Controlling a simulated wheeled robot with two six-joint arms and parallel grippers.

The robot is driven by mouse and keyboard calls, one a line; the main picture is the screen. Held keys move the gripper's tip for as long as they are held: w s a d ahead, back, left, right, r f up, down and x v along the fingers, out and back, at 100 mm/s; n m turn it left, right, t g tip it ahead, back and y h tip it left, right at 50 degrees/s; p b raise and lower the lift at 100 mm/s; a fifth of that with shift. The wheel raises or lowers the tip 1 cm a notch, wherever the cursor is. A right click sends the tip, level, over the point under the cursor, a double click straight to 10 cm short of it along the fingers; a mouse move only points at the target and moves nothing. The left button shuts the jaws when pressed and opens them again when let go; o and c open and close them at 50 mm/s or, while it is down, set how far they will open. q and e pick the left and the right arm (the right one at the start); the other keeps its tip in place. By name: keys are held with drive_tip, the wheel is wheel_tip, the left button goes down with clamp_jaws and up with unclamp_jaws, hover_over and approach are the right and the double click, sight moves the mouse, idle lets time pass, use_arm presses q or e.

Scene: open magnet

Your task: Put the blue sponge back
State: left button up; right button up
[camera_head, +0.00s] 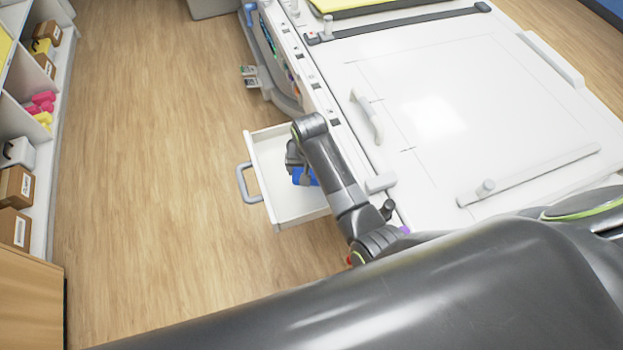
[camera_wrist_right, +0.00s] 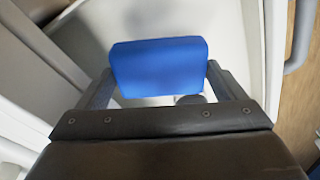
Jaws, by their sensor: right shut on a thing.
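The blue sponge (camera_head: 307,177) shows in the head view, partly hidden by my right arm. In the right wrist view the sponge (camera_wrist_right: 158,67) sits between the two fingers of my right gripper (camera_wrist_right: 157,85), which is shut on it. In the head view my right gripper (camera_head: 296,167) is over the open white drawer (camera_head: 287,217), seen from above. The drawer's inside walls also show around the sponge in the right wrist view. Whether the sponge touches the drawer floor I cannot tell. My left gripper is not in view.
The drawer's grey handle (camera_head: 244,184) sticks out to the left over the wooden floor. The white machine top (camera_head: 440,105) with handles and bars lies to the right. Shelves with boxes (camera_head: 15,188) stand at the far left. The floor between is clear.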

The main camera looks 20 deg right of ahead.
sight(311, 189)
drive_tip(key=shift+f, duration=2.95)
drive_tip(key=shift+f+b, duration=0.15)
drive_tip(key=shift+b, duration=0.15)
drive_tip(key=o, duration=0.7)
drive_tip(key=r, duration=0.4)
drive_tip(key=s+r, duration=0.1)
drive_tip(key=r, duration=0.7)
drive_tip(key=shift+s+a+r+p, duration=0.15)
drive_tip(key=shift+s+a+p, duration=0.1)
drive_tip(key=shift+p, duration=0.15)
